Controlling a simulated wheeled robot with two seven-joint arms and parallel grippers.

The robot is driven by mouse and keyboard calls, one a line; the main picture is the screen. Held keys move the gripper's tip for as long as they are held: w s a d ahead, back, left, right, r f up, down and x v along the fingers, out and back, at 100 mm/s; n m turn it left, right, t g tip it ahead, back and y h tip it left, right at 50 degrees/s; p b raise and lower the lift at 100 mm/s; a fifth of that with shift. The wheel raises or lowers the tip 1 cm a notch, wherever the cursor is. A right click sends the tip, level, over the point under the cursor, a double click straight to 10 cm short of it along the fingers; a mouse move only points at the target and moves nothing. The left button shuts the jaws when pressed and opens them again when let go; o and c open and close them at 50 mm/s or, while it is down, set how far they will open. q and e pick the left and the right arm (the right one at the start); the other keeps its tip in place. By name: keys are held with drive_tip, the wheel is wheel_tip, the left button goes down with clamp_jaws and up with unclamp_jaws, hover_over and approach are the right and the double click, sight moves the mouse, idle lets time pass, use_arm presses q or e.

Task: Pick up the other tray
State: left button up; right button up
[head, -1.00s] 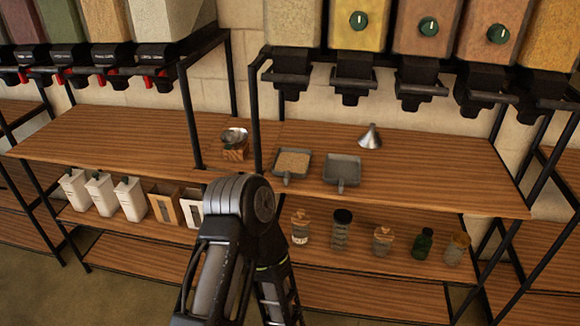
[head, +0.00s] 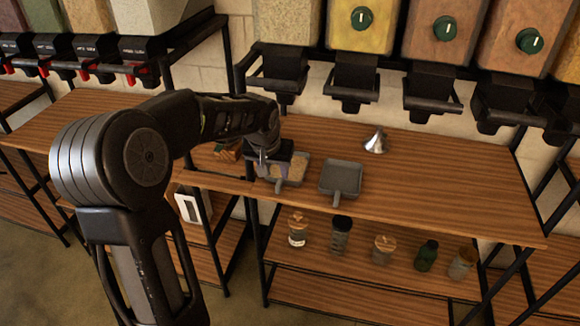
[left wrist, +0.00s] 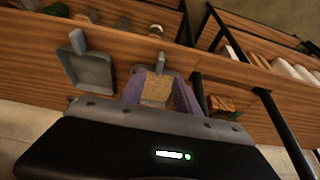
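A grey tray (head: 297,170) filled with brown grain sits on the upper wooden shelf; my left arm hides part of it. A second grey tray (head: 341,180), empty, lies flat to its right with its handle toward the shelf's front edge. My left gripper (head: 272,160) is over the grain tray in the head view. In the left wrist view its purple-tipped fingers (left wrist: 160,76) are apart, with the grain tray (left wrist: 155,92) seen between them and its handle beyond. Whether they touch it cannot be told. The empty tray (left wrist: 90,70) is off to the left there. My right gripper is out of view.
A metal funnel (head: 376,142) stands behind the empty tray. Dispensers with black spouts (head: 352,80) hang above the shelf. Several jars (head: 340,235) stand on the lower shelf. The shelf's right part is clear.

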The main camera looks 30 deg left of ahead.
sight(278, 184)
use_arm(q)
drive_tip(key=shift+f, duration=0.1)
drive_tip(key=shift+x, duration=1.35)
drive_tip(key=shift+d, duration=0.1)
drive_tip(key=shift+w+f+p, duration=0.15)
drive_tip(key=shift+f+p, duration=0.35)
drive_tip(key=shift+p, duration=0.05)
drive_tip(key=p+x, duration=0.1)
drive_tip(key=x, duration=0.3)
drive_tip(key=shift+f, duration=0.1)
clamp_jaws()
